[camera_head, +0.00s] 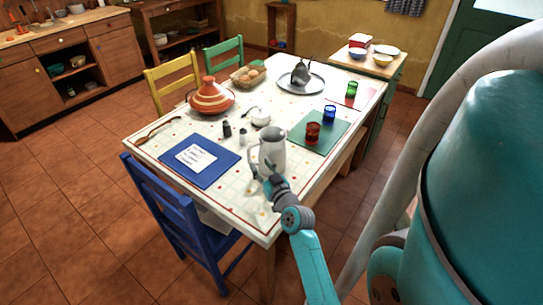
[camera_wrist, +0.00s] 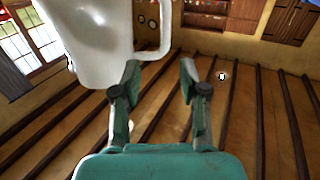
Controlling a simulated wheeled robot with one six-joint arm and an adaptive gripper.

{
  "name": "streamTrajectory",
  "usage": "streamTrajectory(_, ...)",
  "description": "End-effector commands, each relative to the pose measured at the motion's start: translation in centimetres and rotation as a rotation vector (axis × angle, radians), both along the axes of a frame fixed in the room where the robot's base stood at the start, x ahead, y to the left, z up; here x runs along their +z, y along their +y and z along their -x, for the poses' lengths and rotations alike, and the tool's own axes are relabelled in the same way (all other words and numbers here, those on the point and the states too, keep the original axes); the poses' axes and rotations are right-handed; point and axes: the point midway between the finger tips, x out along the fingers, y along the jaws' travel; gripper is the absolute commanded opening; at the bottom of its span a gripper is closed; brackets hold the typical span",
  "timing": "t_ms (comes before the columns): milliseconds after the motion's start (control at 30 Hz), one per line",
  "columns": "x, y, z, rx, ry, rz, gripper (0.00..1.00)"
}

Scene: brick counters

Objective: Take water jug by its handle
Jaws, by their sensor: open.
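The white water jug (camera_head: 271,154) stands upright near the front end of the table. In the wrist view the jug (camera_wrist: 90,40) fills the upper left, and its handle (camera_wrist: 166,32) comes out on the right side. My gripper (camera_head: 273,180) is low in front of the jug. In the wrist view my gripper (camera_wrist: 158,72) is open and empty. The lower bend of the handle shows just beyond the fingertips, partly between them in the picture, with the left finger close to the jug. I cannot tell if they touch.
A blue mat (camera_head: 199,161) with a paper lies left of the jug. Small dark shakers (camera_head: 227,130), a white pot (camera_head: 260,117) and a red glass (camera_head: 313,133) stand behind it. A blue chair (camera_head: 178,215) is at the table's left front.

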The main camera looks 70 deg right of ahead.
Motion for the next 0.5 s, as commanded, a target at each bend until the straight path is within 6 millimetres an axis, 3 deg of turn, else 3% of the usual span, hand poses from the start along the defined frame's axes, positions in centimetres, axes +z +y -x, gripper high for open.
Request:
streamTrajectory(200,0.1,-1.9,-2.4,0.001,-0.002,0.001,0.43)
streamTrajectory(500,0.0,-3.0,-4.3,0.002,0.001,0.001,0.43)
